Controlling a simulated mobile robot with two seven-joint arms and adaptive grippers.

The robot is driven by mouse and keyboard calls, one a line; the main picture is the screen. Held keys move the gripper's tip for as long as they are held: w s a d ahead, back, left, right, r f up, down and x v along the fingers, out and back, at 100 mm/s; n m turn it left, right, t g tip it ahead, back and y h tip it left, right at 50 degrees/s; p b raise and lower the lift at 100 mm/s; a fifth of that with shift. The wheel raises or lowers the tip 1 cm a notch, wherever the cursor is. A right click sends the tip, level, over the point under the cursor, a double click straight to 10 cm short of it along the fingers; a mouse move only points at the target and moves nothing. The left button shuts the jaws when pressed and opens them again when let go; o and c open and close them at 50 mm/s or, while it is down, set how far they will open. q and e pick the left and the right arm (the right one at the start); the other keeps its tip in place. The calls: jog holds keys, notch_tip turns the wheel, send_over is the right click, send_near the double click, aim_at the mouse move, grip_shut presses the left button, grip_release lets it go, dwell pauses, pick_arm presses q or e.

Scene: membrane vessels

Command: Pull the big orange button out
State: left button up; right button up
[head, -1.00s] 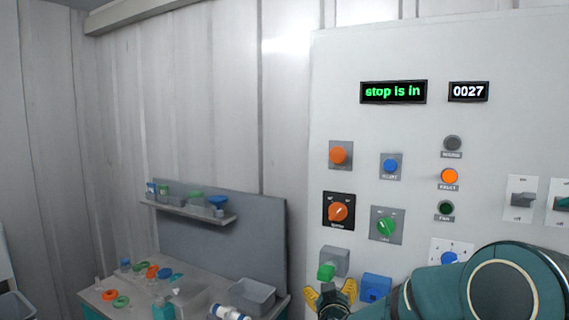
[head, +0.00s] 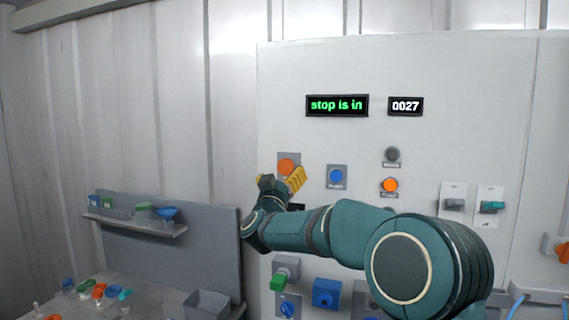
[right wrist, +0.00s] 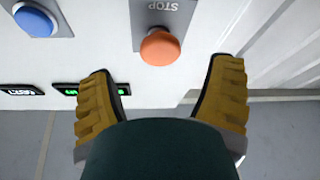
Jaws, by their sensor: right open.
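The big orange button (head: 287,166) is a round knob on a grey plate at the panel's upper left. In the right wrist view the orange button (right wrist: 160,46) stands out from its plate, which reads STOP. My right gripper (head: 281,181) is at the button, just below it in the head view. In the right wrist view my right gripper (right wrist: 164,82) is open, with one yellow finger to each side of the button and a gap on both sides. The display (head: 337,105) reads "stop is in". My left gripper is not in view.
A blue button (head: 336,176) sits close to the right of the orange one. A smaller orange lamp (head: 389,185), switches and a green-knobbed control (head: 279,281) are on the same panel (head: 480,120). A shelf (head: 135,225) and cluttered bench stand at left.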

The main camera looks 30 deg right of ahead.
aim_at(285, 168)
jog(key=shift+p+x, duration=0.55)
jog(key=shift+x, duration=2.05)
jog(key=shift+c, duration=0.3)
